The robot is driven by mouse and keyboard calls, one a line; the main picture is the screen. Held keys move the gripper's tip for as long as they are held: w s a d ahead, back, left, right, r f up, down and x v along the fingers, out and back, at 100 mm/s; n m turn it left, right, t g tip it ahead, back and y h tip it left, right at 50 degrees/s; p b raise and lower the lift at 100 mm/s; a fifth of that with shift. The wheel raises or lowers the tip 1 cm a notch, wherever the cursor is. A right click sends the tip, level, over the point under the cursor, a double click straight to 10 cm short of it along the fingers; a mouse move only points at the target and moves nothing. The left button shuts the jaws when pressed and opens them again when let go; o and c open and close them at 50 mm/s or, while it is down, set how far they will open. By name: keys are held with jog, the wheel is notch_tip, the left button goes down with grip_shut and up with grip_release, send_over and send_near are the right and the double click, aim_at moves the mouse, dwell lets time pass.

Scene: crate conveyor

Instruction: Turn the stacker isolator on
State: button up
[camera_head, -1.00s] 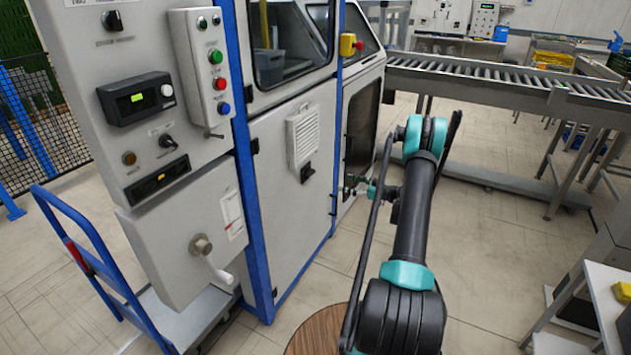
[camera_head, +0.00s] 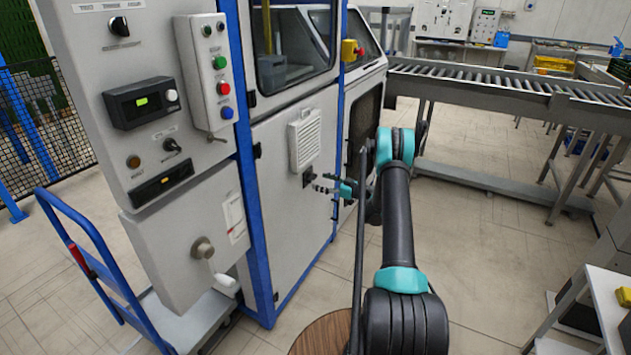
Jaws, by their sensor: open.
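A small black rotary switch (camera_head: 308,177) sits on the grey machine door, just below a white louvred vent. I take it as the stacker isolator, but I can read no label on it, and its setting is too small to tell. My gripper (camera_head: 322,187) is small in view, at the end of my arm, just right of the switch and slightly lower. It is open with nothing seen in it. I cannot tell whether its fingertips touch the switch.
A control cabinet (camera_head: 85,60) with a coloured button box (camera_head: 208,75) and a lever handle (camera_head: 204,250) stands at left. A blue-railed trolley (camera_head: 90,262) is beside it. A roller conveyor (camera_head: 480,85) runs at right. Open floor lies between the machine and the conveyor.

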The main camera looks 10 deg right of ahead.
aim_at(314, 179)
jog(key=shift+x, duration=1.7)
jog(key=c, duration=1.2)
